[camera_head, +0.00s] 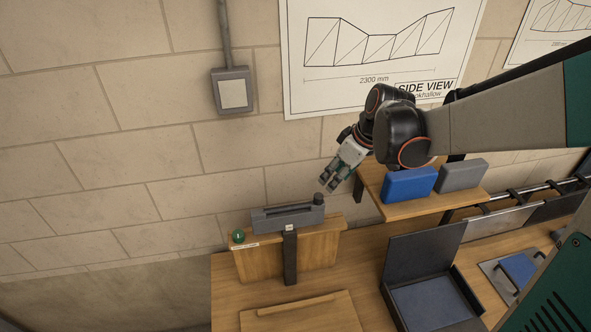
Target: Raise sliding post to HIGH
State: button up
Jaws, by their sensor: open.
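A dark grey slotted bar (270,219) lies along the top of a wooden block (318,247) against the wall. A short dark post with a rounded top (318,199) stands at the bar's right end. A dark upright strip (290,262) with a small white tag near its top runs down the block's front. Which part is the sliding post, and any HIGH marking, I cannot make out. My gripper (327,182) is open, just above and slightly right of the short dark post. It points down and left and looks empty; contact with the post cannot be told.
A green ball (238,236) sits at the block's left end. A wooden shelf (403,209) with blue (408,184) and grey (460,175) boxes lies right of my gripper. An open dark case (437,302) stands at the bench front. A wall switch (233,91) is upper left.

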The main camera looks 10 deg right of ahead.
aim_at(320, 196)
jog(key=x, duration=1.1)
jog(key=shift+w+f, duration=0.2)
jog(key=shift+f, duration=0.1)
grip_shut()
jog(key=shift+r+p, duration=0.1)
jog(key=shift+p, duration=0.2)
